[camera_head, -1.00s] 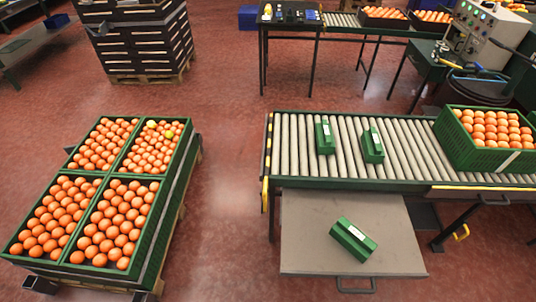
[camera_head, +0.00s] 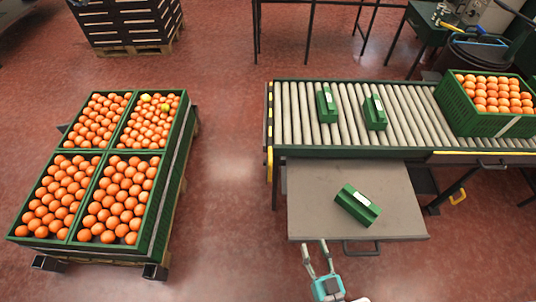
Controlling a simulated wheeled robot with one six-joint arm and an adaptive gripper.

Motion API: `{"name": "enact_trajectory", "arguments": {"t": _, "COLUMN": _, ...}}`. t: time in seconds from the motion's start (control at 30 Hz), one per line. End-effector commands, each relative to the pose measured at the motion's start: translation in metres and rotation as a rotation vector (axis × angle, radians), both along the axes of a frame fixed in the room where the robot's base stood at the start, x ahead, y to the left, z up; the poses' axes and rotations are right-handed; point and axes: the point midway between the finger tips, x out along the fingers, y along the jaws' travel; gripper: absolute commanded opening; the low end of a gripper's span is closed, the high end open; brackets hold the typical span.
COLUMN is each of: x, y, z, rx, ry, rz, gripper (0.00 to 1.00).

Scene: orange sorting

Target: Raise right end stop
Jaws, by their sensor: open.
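The roller conveyor (camera_head: 400,153) runs along the right side, with green side rails. My gripper (camera_head: 315,246) is at the bottom edge, fingers apart and empty, in front of the grey shelf (camera_head: 310,215), well away from the conveyor's right part.
A green crate of oranges (camera_head: 480,124) stands on the conveyor's right part. Two green blocks (camera_head: 327,104) lie on the rollers, and one green block (camera_head: 357,205) lies on the shelf. Crates of oranges on a pallet (camera_head: 185,140) stand left. The floor between is clear.

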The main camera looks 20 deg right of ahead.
Motion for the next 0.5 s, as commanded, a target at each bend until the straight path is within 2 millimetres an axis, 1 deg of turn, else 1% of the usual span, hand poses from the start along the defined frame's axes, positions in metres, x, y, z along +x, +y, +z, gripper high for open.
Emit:
{"name": "enact_trajectory", "arguments": {"t": 0.03, "x": 0.019, "y": 0.001, "z": -0.008, "rx": 0.008, "ry": -0.018, "rz": -0.010, "gripper": 0.43}}
{"name": "enact_trajectory", "arguments": {"t": 0.17, "x": 0.063, "y": 0.002, "z": -0.026, "rx": 0.025, "ry": -0.047, "rz": -0.045, "gripper": 0.43}}
{"name": "enact_trajectory", "arguments": {"t": 0.2, "x": 0.077, "y": 0.003, "z": -0.031, "rx": 0.031, "ry": -0.055, "rz": -0.056, "gripper": 0.43}}
{"name": "enact_trajectory", "arguments": {"t": 0.27, "x": 0.098, "y": 0.005, "z": -0.038, "rx": 0.039, "ry": -0.064, "rz": -0.074, "gripper": 0.43}}
{"name": "enact_trajectory", "arguments": {"t": 0.3, "x": 0.113, "y": 0.006, "z": -0.042, "rx": 0.044, "ry": -0.070, "rz": -0.087, "gripper": 0.43}}
{"name": "enact_trajectory", "arguments": {"t": 0.37, "x": 0.134, "y": 0.008, "z": -0.049, "rx": 0.053, "ry": -0.074, "rz": -0.107, "gripper": 0.43}}
{"name": "enact_trajectory", "arguments": {"t": 0.4, "x": 0.149, "y": 0.010, "z": -0.052, "rx": 0.058, "ry": -0.077, "rz": -0.119, "gripper": 0.43}}
{"name": "enact_trajectory", "arguments": {"t": 0.47, "x": 0.170, "y": 0.013, "z": -0.057, "rx": 0.066, "ry": -0.079, "rz": -0.139, "gripper": 0.43}}
{"name": "enact_trajectory", "arguments": {"t": 0.5, "x": 0.184, "y": 0.015, "z": -0.059, "rx": 0.070, "ry": -0.080, "rz": -0.151, "gripper": 0.43}}
